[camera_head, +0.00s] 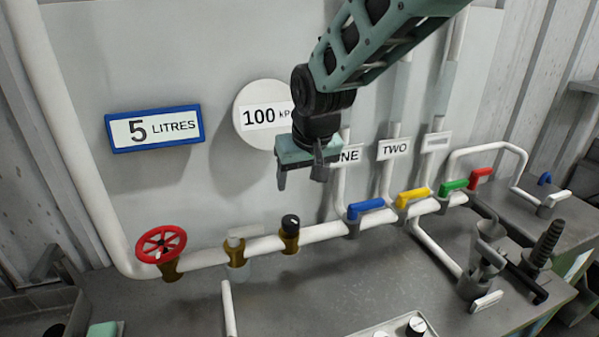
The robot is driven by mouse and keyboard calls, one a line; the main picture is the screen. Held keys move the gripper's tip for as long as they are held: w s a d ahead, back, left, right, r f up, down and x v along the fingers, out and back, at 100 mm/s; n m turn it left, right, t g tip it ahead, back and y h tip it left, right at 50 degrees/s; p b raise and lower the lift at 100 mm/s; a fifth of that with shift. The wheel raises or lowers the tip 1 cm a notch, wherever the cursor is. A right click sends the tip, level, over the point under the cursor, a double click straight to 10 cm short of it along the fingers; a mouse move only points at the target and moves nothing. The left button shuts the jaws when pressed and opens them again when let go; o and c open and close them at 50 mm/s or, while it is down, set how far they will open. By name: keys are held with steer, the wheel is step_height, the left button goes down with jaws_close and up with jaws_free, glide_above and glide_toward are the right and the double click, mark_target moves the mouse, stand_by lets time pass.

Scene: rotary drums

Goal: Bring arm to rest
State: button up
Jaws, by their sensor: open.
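My gripper (301,181) hangs pointing down from my arm (375,50) near the middle of the view. Its two fingers are apart with nothing between them. It is above the white pipe, in front of the wall panel, and touches nothing that I can see. It covers part of the round white 100 kPa sign (250,127) and the start of a label ending in "NE" (348,155).
A white pipe (330,231) crosses the bench, with a red wheel (161,244), a black knob (290,222), and blue (366,207), yellow (412,196), green (453,187) and red (481,176) levers. A blue-framed litres sign (155,128) hangs left. Grey fittings (485,262) stand right.

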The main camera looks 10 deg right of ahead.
steer(key=s+d+f+n+g+b, duration=0.1)
steer(key=s+d+f+b, duration=0.1)
steer(key=s, duration=0.8)
steer(key=s+d+f+n+g+b, duration=0.2)
steer(key=s+d+f, duration=0.1)
steer(key=s, duration=0.7)
steer(key=s+d+f+n+g+b, duration=0.1)
steer(key=s+d+f+b, duration=0.1)
steer(key=s, duration=0.8)
steer(key=shift+s+d+f+n+h, duration=0.15)
steer(key=shift+f+n+h, duration=0.2)
steer(key=shift+f, duration=0.45)
